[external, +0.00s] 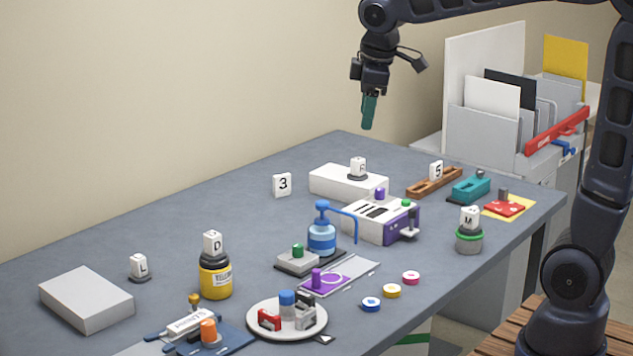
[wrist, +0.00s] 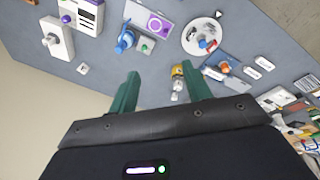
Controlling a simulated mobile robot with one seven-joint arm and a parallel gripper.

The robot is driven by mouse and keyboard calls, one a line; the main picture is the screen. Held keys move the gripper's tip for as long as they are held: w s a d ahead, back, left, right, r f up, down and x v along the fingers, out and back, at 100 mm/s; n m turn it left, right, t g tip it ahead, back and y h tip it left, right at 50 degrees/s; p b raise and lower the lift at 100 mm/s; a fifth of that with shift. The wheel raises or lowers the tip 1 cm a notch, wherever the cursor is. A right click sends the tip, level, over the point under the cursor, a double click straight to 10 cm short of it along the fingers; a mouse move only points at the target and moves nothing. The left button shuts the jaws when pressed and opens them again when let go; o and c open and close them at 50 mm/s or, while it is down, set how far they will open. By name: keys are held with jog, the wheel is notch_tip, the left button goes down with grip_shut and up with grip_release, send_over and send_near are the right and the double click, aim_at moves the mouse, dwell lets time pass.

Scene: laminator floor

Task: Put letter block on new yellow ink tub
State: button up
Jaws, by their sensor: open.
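The yellow ink tub (external: 216,280) with a dark label stands upright at the left front of the table. A white block marked D (external: 212,243) sits on top of it. In the wrist view the yellow tub (wrist: 178,72) shows between my fingers. Other white blocks are L (external: 138,265) on a dark base at the left, 3 (external: 282,184) on the table, S (external: 437,170), M (external: 470,217) on a grey-green tub, and one on a white box (external: 350,184). My gripper (external: 368,124) is open and empty, high above the far part of the table; its fingers also show in the wrist view (wrist: 160,72).
A blue pump bottle (external: 321,236), a purple-white machine (external: 375,220) and a round white tray (external: 287,318) crowd the middle and front. A grey box (external: 85,299) lies at the left. The table's far left strip is clear.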

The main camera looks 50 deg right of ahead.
jog(key=s+d+f+m, duration=0.1)
jog(key=s+d+m, duration=0.1)
jog(key=s, duration=0.5)
jog(key=s+d+f+m+t, duration=0.1)
jog(key=s+d+f+m, duration=0.1)
jog(key=s, duration=0.5)
jog(key=s+d+f+m+t, duration=0.1)
jog(key=s+d+f+m, duration=0.1)
jog(key=s, duration=0.6)
jog(key=shift+d+m+y, duration=0.3)
jog(key=shift+m, duration=0.6)
